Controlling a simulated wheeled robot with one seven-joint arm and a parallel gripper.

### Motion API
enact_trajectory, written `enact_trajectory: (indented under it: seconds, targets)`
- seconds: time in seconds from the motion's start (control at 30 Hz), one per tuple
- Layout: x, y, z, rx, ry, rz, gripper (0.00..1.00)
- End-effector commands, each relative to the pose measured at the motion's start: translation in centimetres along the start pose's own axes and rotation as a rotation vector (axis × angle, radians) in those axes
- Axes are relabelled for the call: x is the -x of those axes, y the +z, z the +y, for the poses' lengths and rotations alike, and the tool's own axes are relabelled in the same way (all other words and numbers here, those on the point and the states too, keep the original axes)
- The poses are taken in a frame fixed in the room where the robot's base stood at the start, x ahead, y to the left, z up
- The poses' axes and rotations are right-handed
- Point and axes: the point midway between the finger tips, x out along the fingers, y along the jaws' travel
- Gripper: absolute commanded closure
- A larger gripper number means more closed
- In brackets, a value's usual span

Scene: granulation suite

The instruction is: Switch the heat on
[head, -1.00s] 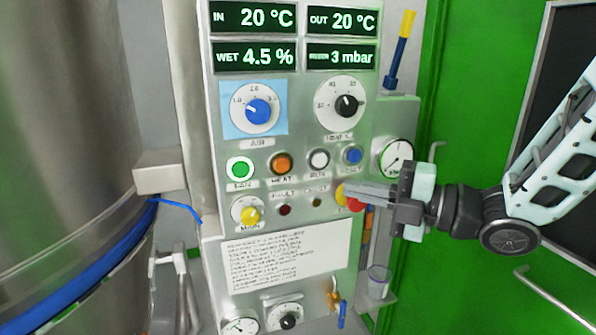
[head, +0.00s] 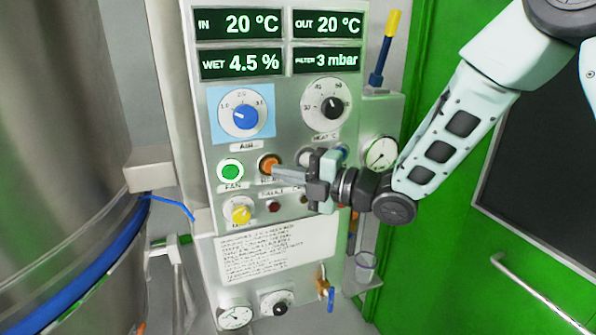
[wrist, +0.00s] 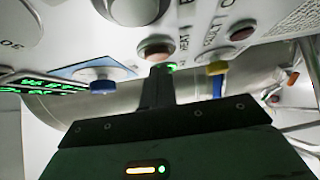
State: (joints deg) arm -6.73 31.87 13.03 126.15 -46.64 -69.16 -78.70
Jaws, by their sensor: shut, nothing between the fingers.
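The orange heat button (head: 269,164) is on the control panel, right of the green-lit fan button (head: 230,171). My gripper (head: 276,172) is shut and empty, with its fingertips at the heat button's lower right edge in the head view. In the wrist view the heat button (wrist: 156,50) is just beyond the shut fingertips (wrist: 160,72), with the HEAT label beside it. I cannot tell whether the tips touch it. The button looks dull orange, with no clear glow. My gripper hides part of the button row and label.
A blue air knob (head: 240,116) and a black heat dial (head: 331,106) sit above the buttons. A yellow main knob (head: 240,213) is below. A pressure gauge (head: 381,154) is to the right. A steel vessel (head: 60,120) stands at the left.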

Motion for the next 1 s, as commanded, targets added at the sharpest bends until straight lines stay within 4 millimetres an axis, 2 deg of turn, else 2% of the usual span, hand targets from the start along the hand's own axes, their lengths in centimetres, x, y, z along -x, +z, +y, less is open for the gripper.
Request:
enact_trajectory:
  seconds: [0.67,1.0]
  targets:
    - [-1.1,1.1,-0.5,0.002,0.001,0.000,1.00]
    - [-1.9,2.1,0.1,0.000,0.001,-0.007,1.00]
